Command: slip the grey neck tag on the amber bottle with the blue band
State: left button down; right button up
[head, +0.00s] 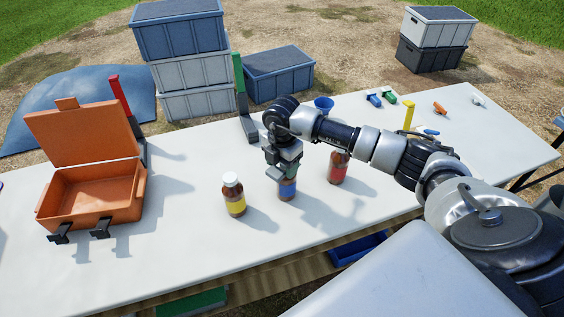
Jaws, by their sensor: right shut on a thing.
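The amber bottle with the blue band (287,189) stands upright on the white table, between two other amber bottles. My right gripper (286,172) points down right over its top and hides its cap and neck. The right gripper is shut on a small pale grey piece (273,173), which looks like the grey neck tag and shows at the left of the fingers. I cannot tell whether the tag is around the neck or just above it. My left gripper is not in view.
A yellow-banded bottle (235,198) stands close on the left, a red-banded bottle (338,168) on the right behind my forearm. An open orange case (92,192) is at the left. A blue funnel (323,104) and small coloured items lie farther back. The table's front middle is clear.

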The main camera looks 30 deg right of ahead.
jog(key=shift+f, duration=0.2)
jog(key=o, duration=1)
jog(key=shift+c, duration=0.2)
notch_tip(320, 180, up, 11)
jog(key=b, duration=0.1)
jog(key=shift+b, duration=0.3)
jog(key=shift+f, duration=0.1)
